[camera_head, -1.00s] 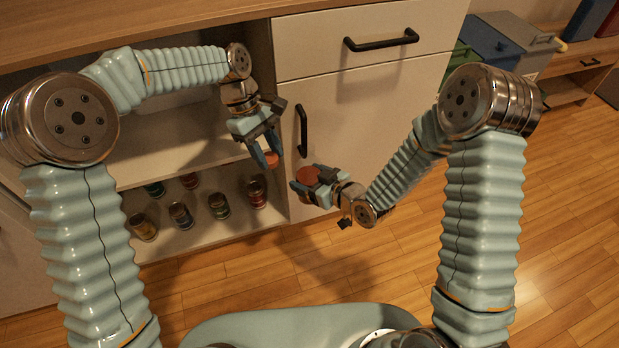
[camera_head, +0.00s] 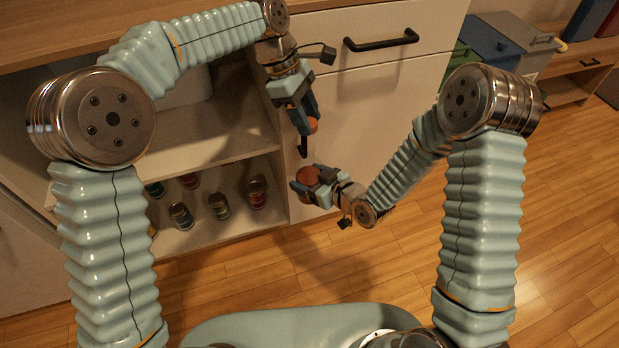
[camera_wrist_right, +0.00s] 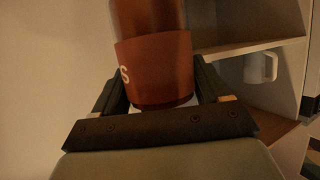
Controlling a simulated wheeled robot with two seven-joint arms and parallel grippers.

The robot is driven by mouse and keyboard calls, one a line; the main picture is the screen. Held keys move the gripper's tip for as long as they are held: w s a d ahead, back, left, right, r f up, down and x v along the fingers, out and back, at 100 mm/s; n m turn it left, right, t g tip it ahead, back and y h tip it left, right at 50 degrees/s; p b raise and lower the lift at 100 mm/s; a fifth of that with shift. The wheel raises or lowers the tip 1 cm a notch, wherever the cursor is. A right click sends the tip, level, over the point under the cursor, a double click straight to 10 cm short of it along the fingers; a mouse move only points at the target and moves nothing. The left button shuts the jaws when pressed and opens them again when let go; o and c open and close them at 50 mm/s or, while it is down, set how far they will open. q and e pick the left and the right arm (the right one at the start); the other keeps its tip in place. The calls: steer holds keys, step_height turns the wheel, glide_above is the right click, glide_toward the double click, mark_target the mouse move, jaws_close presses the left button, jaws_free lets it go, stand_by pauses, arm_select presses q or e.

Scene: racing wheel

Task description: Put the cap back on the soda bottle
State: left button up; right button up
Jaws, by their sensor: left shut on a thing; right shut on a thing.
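My right gripper (camera_head: 321,180) is shut on the soda bottle (camera_head: 307,176), seen nearly end-on from above as a reddish-brown round shape. In the right wrist view the bottle (camera_wrist_right: 157,65) is dark brown with a red label and stands between the two fingers; its top is outside that view. My left gripper (camera_head: 308,124) is shut on a small orange-red cap (camera_head: 312,125), held between the fingertips. In the head view the cap is just above the bottle in the picture, with a gap between them.
A cabinet door with a drawer handle (camera_head: 381,40) is close behind the grippers. A white mug (camera_wrist_right: 261,67) shows on a shelf in the right wrist view. The floor at right is clear.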

mark_target(312, 147)
arm_select(q)
steer(key=shift+f, duration=1.8)
steer(key=shift+f, duration=0.85)
steer(key=shift+d+f, duration=0.1)
steer(key=shift+f, duration=0.45)
steer(key=o, duration=1)
steer(key=shift+r, duration=2.25)
